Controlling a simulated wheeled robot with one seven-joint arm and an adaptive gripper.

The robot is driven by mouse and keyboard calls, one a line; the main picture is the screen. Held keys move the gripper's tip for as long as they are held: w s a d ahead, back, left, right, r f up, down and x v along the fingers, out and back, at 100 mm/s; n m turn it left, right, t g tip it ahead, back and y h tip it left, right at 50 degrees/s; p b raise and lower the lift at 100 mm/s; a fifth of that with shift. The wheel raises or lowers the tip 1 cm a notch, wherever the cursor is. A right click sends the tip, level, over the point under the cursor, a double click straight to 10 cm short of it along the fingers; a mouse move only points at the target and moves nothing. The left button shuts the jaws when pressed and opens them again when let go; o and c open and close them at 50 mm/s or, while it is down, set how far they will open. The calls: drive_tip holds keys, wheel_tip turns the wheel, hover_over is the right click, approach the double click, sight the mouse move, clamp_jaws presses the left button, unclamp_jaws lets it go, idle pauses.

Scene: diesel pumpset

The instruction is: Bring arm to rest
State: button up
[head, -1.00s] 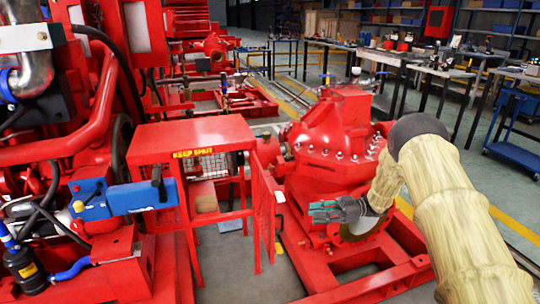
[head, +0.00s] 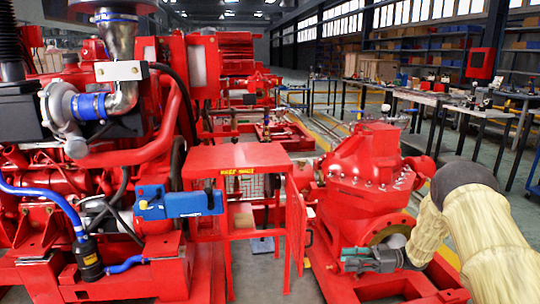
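My arm, in a pale cream cover, comes in at the right of the head view. My gripper (head: 350,260) is at its end, pointing left, in front of the lower flange of the red pump (head: 365,170). The gripper is small here, and I cannot tell whether its fingers are open or shut. I see nothing clearly held in it. A red guard box marked "KEEP SHUT" (head: 238,160) stands left of the gripper, with its mesh door (head: 296,225) swung out toward me.
A red diesel engine (head: 150,90) fills the left. Red base rails (head: 395,285) run under the pump. Workbenches (head: 435,98) and shelves stand at the back right. Some floor is clear in front of the guard box.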

drive_tip(key=s+a+f+m+t+h, duration=0.2)
drive_tip(key=f+m+t+h, duration=0.15)
drive_tip(key=f, duration=0.25)
drive_tip(key=s+a+f+m+t+h, duration=0.2)
drive_tip(key=s+a+f+m+t, duration=0.15)
drive_tip(key=f, duration=0.35)
drive_tip(key=s+a+f+m+t+h, duration=0.1)
drive_tip(key=f+m+t+h, duration=0.2)
drive_tip(key=f+m, duration=0.25)
drive_tip(key=s+f+m+g+h, duration=0.15)
drive_tip(key=s+f, duration=0.25)
drive_tip(key=s, duration=0.5)
drive_tip(key=s+d+f+m+g+h, duration=0.1)
drive_tip(key=s+f+g+h, duration=0.2)
drive_tip(key=s, duration=0.5)
drive_tip(key=s+f+m+g+h, duration=0.1)
drive_tip(key=s+f+m+h, duration=0.15)
drive_tip(key=s+f, duration=0.45)
drive_tip(key=s+d+r+g+h, duration=0.1)
drive_tip(key=s+r+g, duration=0.1)
drive_tip(key=s, duration=0.8)
drive_tip(key=s+d+r+g+h, duration=0.1)
drive_tip(key=s+r+g+h, duration=0.15)
drive_tip(key=s, duration=0.75)
wheel_tip(320, 180, up, 24)
drive_tip(key=p, duration=2.4)
drive_tip(key=shift+f+m+y, duration=0.25)
drive_tip(key=shift+m+y, duration=0.15)
drive_tip(key=shift+m, duration=0.05)
drive_tip(key=shift+s, duration=0.1)
